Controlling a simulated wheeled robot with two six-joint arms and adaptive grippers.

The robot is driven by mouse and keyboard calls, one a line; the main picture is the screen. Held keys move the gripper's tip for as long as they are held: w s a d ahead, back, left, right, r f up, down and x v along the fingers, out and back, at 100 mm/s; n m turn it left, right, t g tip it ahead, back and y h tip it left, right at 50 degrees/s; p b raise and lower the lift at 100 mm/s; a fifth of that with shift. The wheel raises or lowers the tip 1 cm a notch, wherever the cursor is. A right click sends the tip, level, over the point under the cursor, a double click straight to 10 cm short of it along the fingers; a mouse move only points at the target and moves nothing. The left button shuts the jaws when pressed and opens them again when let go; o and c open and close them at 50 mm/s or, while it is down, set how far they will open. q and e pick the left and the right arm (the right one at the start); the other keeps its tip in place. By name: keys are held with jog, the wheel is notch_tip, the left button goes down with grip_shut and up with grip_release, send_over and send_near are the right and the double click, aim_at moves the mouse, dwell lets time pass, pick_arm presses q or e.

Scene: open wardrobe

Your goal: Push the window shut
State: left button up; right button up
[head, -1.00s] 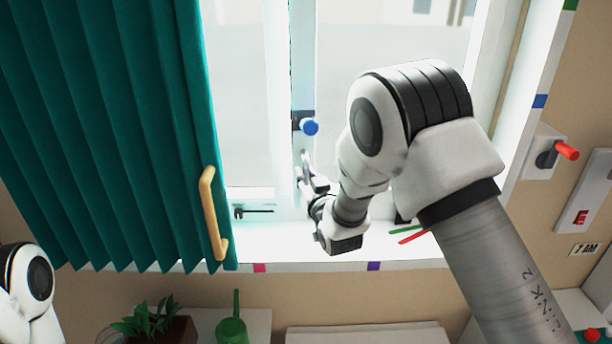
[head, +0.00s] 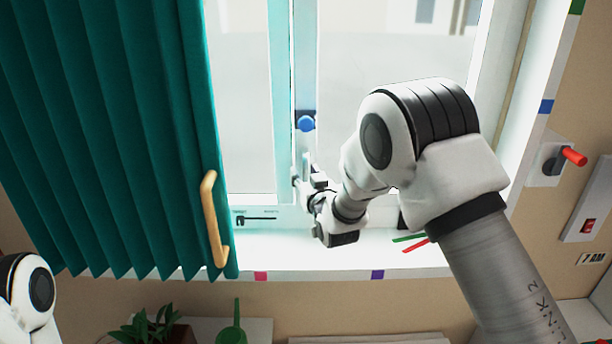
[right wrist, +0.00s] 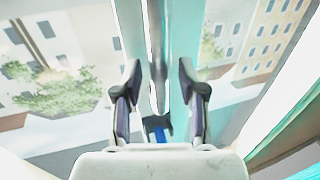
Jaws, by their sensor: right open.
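The window (head: 281,90) has a pale frame with glass panes. A blue knob (head: 306,122) sits on a dark plate on its middle upright; a blue piece (right wrist: 158,134) also shows low between my fingers in the right wrist view. My right gripper (head: 304,170) is at the upright, just below the knob. In the right wrist view the gripper (right wrist: 159,78) has its fingers apart, one on each side of the upright's edge, with nothing held. I cannot tell whether it touches the frame. My left gripper is out of view; only part of that arm shows.
A teal curtain (head: 110,130) with a wooden handle (head: 211,215) covers the left side. The white sill (head: 290,247) holds green and red sticks (head: 412,241). A red-tipped lever (head: 573,156) and a switch (head: 588,225) are on the right wall. A plant stands below.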

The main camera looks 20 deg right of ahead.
jog(key=s, duration=1.2)
jog(key=s+d+f+g+b, duration=0.15)
jog(key=s+f, duration=0.25)
jog(key=f, duration=0.5)
jog(key=s+d+f+m+g, duration=0.1)
jog(key=s+f+g, duration=0.25)
jog(key=f, duration=0.65)
jog(key=s+d+f+g, duration=0.15)
jog(key=s+f, duration=0.25)
jog(key=f, duration=0.5)
jog(key=s+f+g, duration=0.6)
jog(key=s, duration=0.7)
jog(key=s+f+g, duration=0.5)
jog(key=s+f, duration=0.1)
jog(key=s, duration=0.7)
jog(key=shift+f+n+g+b, duration=0.2)
jog(key=shift+n+g+b, duration=0.1)
jog(key=shift+g, duration=0.05)
